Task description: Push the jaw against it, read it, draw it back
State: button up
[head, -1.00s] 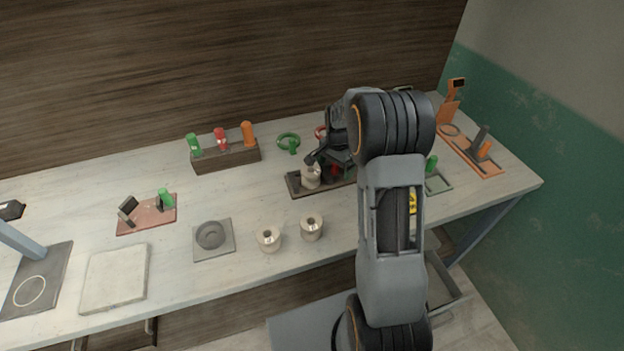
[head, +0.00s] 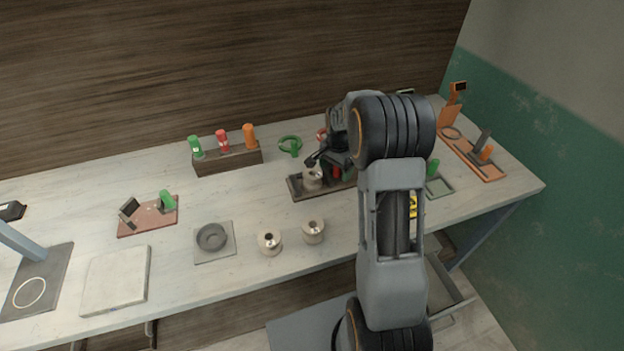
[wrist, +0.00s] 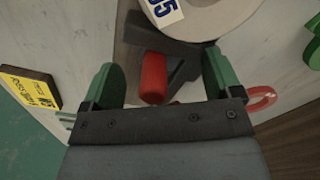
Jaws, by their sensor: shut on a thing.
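A dark gauge base (head: 300,192) lies on the bench with a pale clay piece (head: 312,180) standing on it. The pale piece also shows at the top of the wrist view (wrist: 215,12), beside a white tag with blue digits. A dark jaw (wrist: 182,72) with a red grip (wrist: 153,78) is right by the pale piece; whether they touch cannot be told. My gripper (wrist: 158,62) has its green fingers either side of the jaw and is shut on it. In the head view my gripper (head: 337,160) is partly hidden by my arm, and no reading is legible.
Two pale clay pieces (head: 269,242) (head: 313,231) stand near the front edge. A wooden rack (head: 228,158) with green, red and orange items stands behind. An orange stand (head: 475,155) is at the right end. A yellow label (wrist: 30,88) lies left in the wrist view.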

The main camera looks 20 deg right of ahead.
aim_at(313, 179)
jog(key=shift+s+f, duration=0.2)
jog(key=shift+s, duration=0.1)
jog(key=shift+a, duration=0.75)
jog(key=c, duration=0.4)
jog(key=shift+w, duration=0.1)
jog(key=shift+o, duration=0.2)
jog(key=shift+a, duration=1.55)
dwell(2.5)
jog(key=o, duration=0.8)
jog(key=shift+s+a+r, duration=0.1)
jog(key=shift+s, duration=0.1)
jog(key=shift+o, duration=1.2)
jog(key=shift+w, duration=0.1)
jog(key=shift+r, duration=0.1)
jog(key=shift+r, duration=0.1)
